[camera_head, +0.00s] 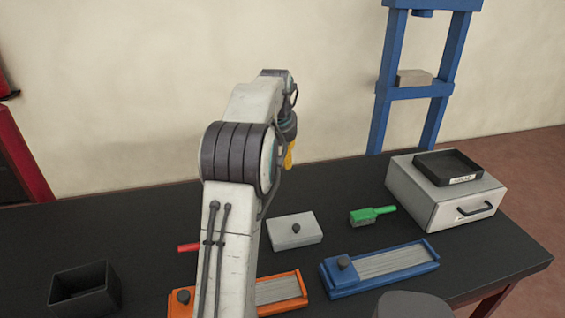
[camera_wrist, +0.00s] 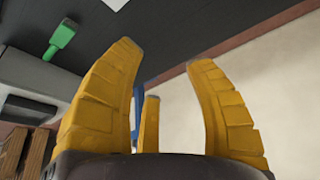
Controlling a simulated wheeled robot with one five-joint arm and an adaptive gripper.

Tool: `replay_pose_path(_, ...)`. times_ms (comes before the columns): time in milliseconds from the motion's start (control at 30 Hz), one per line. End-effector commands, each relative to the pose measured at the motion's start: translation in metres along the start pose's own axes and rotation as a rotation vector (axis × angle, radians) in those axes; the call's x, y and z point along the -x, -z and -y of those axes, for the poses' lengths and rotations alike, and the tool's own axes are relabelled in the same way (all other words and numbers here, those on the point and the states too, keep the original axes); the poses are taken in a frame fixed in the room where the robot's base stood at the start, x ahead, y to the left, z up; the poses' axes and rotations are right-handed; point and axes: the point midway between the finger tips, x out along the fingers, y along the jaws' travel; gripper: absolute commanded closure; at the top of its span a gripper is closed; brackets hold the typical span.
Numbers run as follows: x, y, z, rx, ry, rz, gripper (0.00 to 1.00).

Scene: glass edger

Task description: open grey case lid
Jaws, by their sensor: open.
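A small light-grey case (camera_head: 296,233) sits on the black table in the head view, right of my arm. Its flat lid looks shut, and a dark round knob (camera_head: 296,228) stands on top. A pale corner at the top edge of the wrist view (camera_wrist: 115,3) may be this case, but too little shows to tell. My gripper (camera_wrist: 167,58) has yellow fingers spread wide with nothing between them. In the head view its yellow fingers (camera_head: 289,153) show partly behind my arm, raised above the table and apart from the case.
A green brush (camera_head: 371,215) lies right of the case. A blue tray (camera_head: 380,265) and an orange tray (camera_head: 280,290) lie in front. A grey drawer box (camera_head: 418,202) bearing a black tray (camera_head: 447,167) stands right. A black bin (camera_head: 85,288) is at left; a blue frame (camera_head: 387,60) stands behind.

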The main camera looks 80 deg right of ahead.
Motion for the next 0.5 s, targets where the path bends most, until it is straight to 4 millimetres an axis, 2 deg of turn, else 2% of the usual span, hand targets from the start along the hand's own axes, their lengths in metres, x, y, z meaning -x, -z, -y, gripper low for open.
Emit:
replay_pose_path(200,0.020,0.000,0.000,0.000,0.000,-0.001,0.52)
replay_pose_path(500,0.026,0.000,0.000,0.000,0.000,0.000,0.52)
